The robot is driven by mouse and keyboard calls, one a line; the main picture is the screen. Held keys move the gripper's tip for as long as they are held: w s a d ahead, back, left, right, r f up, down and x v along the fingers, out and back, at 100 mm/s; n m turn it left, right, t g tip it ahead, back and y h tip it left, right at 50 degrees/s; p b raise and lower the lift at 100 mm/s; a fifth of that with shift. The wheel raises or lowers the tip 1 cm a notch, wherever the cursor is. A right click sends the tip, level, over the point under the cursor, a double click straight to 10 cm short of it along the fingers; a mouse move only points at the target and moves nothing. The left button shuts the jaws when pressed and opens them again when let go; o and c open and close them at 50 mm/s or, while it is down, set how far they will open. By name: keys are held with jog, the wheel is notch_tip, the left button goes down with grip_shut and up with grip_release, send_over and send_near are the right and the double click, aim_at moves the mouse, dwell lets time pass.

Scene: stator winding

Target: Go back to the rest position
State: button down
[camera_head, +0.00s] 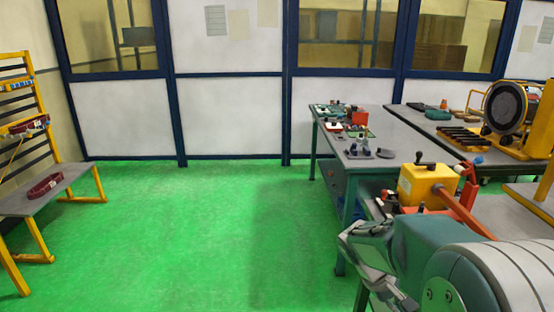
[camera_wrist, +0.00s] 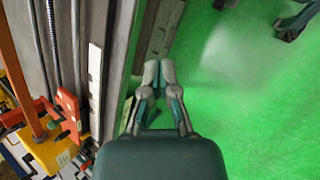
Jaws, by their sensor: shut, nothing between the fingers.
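My gripper (camera_wrist: 159,75) is shut and empty in the wrist view, its two fingertips together. Below it are the side of a bench and the green floor. In the head view my gripper (camera_head: 350,240) is at the lower right, in front of the workbench, partly hidden by my own arm. A yellow box with a black knob (camera_head: 425,182) and a red-orange lever stands on the bench just beyond my arm. The yellow and orange parts (camera_wrist: 48,140) also show at the left of the wrist view, apart from my gripper.
A green-legged table (camera_head: 365,160) with small parts stands behind my arm. A yellow machine with a black disc (camera_head: 505,107) is at the right. The green floor (camera_head: 200,230) between is clear.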

jog(key=s+a+r+m+t+y, duration=0.2)
jog(key=s+a+r+t+y, duration=0.1)
jog(key=s, duration=0.4)
jog(key=s+a+r+m+t+y, duration=0.1)
jog(key=s+a+r+t+y, duration=0.2)
jog(key=s+a+r, duration=0.4)
jog(key=shift+s+a+r+m+t, duration=0.3)
jog(key=shift+s+r+m+t, duration=0.15)
jog(key=shift+s+t, duration=0.4)
jog(key=shift+w+d, duration=0.1)
jog(key=shift+w, duration=0.05)
